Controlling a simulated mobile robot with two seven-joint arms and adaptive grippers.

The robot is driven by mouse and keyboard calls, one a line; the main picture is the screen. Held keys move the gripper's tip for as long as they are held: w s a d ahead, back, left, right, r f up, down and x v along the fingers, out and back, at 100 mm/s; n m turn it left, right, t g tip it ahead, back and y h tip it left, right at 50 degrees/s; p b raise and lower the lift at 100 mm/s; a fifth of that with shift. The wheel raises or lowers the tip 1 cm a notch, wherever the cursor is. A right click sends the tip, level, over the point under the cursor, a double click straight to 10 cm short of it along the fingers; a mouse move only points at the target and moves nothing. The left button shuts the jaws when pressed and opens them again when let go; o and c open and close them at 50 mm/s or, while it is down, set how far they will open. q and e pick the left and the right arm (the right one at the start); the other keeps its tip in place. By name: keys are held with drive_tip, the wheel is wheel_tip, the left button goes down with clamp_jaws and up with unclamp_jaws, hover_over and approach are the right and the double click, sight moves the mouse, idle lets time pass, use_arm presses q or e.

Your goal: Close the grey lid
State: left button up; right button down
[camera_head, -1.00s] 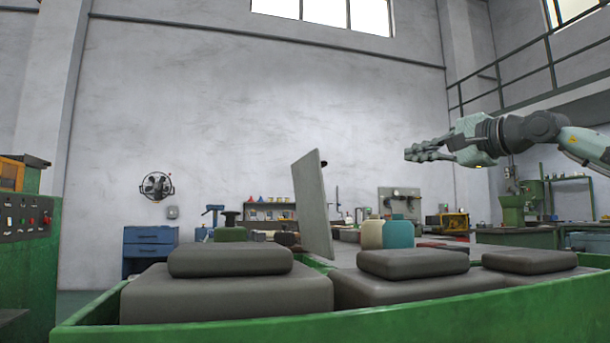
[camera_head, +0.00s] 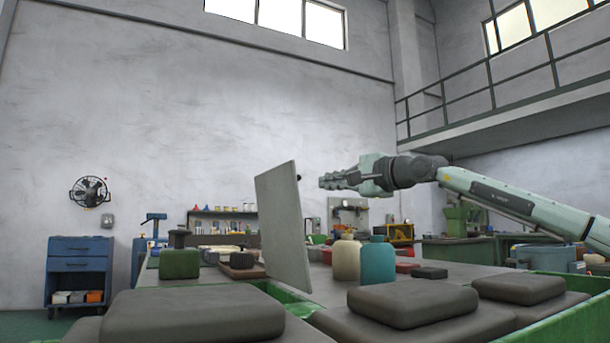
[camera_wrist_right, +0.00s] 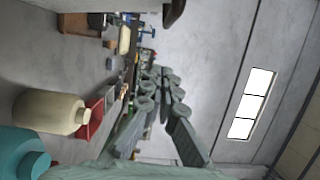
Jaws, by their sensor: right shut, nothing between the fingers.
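The grey lid (camera_head: 284,228) stands open, nearly upright and slightly tilted, in the middle of the head view, above the green machine's edge. A small dark knob (camera_head: 298,178) shows at its right side near the top. My right gripper (camera_head: 322,182) comes in from the right, shut and empty, at about the height of the lid's top. In the picture a small gap separates its fingertips from the lid. In the right wrist view the fingers (camera_wrist_right: 160,78) are together with nothing between them. My left gripper is out of view.
Dark grey padded blocks (camera_head: 190,312) lie in the green-edged machine (camera_head: 575,325) in front. A cream bottle (camera_head: 346,260) and a teal bottle (camera_head: 378,264) stand right of the lid, below my right arm. A green container (camera_head: 179,264) stands left. The air around the gripper is clear.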

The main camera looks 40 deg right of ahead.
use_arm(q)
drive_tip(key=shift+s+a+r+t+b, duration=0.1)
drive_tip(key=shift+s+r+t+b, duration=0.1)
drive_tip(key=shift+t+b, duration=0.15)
use_arm(e)
drive_tip(key=shift+w+a+r, duration=0.1)
drive_tip(key=shift+w+a, duration=1.75)
drive_tip(key=shift+w, duration=0.2)
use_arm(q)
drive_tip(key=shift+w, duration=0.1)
use_arm(e)
drive_tip(key=shift+a, duration=0.1)
